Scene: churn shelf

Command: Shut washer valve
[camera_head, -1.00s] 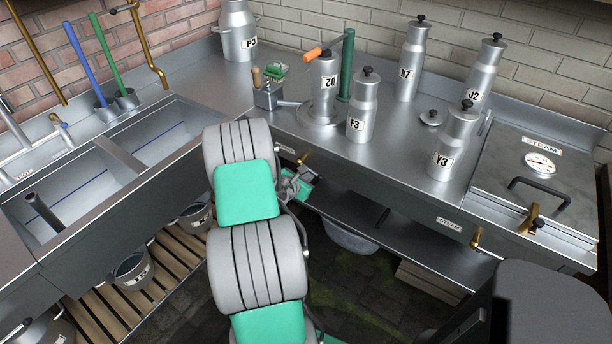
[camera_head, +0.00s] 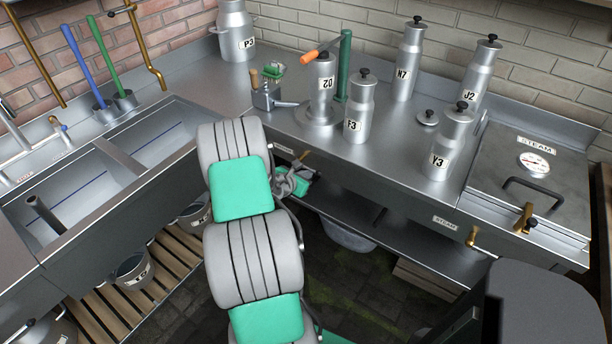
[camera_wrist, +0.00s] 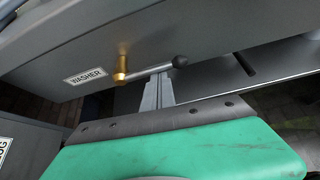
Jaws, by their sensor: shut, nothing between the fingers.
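The washer valve has a brass body (camera_wrist: 122,66) on the counter's grey front panel, right of the white WASHER label (camera_wrist: 85,77) in the wrist view. Its lever (camera_wrist: 150,69) points right along the panel and ends in a dark ball knob (camera_wrist: 180,62). My gripper (camera_wrist: 159,80) is shut and empty, with its tips just below the lever; I cannot tell whether they touch it. In the head view, brass of the valve (camera_head: 304,155) shows under the counter edge beside my gripper (camera_head: 297,181); my arm partly hides this area.
A second brass valve (camera_head: 472,237) sits by a STEAM label (camera_head: 446,222) farther right. The counter (camera_head: 395,150) carries several metal bottles. A lower shelf (camera_head: 410,249) runs beneath the panel. Sinks (camera_head: 85,200) are at left, above a slatted wooden rack (camera_head: 163,268).

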